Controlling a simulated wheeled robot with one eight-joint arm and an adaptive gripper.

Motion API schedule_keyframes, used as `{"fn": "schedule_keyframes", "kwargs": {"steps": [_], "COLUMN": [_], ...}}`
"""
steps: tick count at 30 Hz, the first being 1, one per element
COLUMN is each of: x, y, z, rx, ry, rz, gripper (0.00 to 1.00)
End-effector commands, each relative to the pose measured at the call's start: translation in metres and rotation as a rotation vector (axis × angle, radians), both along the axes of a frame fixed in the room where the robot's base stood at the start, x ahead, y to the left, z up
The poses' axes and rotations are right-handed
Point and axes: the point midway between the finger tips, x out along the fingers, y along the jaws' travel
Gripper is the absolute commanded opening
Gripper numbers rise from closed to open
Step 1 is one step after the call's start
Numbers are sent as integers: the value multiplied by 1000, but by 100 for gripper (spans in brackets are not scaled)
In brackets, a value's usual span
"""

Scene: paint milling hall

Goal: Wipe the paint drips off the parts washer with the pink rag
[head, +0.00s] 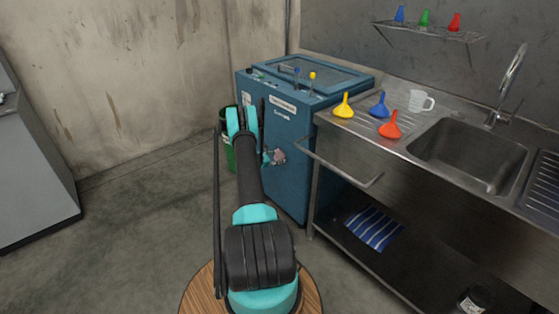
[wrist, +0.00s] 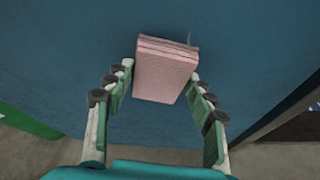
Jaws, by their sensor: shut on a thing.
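The parts washer (head: 290,185) is a blue cabinet with a lidded top, standing against the wall beside the steel sink bench; its blue face (wrist: 70,60) fills most of the wrist view. My gripper (wrist: 161,74) is shut on the pink rag (wrist: 166,70), a folded pad between its fingers, facing the blue surface. I cannot tell whether the rag touches it. In the head view the rag (head: 279,157) is small, at the washer's front, and my arm hides part of that area. A faint thin grey mark shows just above the rag in the wrist view; no paint drip is clear.
Yellow (head: 343,107), blue (head: 379,105) and red (head: 390,126) funnels and a clear jug (head: 420,101) stand on the bench (head: 460,190) beside the sink. A green bin (head: 230,152) is left of the washer.

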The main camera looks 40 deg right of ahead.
Motion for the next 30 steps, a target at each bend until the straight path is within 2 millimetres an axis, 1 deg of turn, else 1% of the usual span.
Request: {"fn": "schedule_keyframes", "kwargs": {"steps": [3, 9, 14, 24, 30], "x": [5, 3, -7, -33, -35], "y": [-1, 1, 1, -1, -4], "z": [0, 1, 1, 1, 1], "rx": [-1, -1, -1, -1, -1], "ry": [0, 0, 0, 0, 0], "rz": [0, -1, 0, -1, -1], "gripper": [31, 31, 31, 31, 31]}}
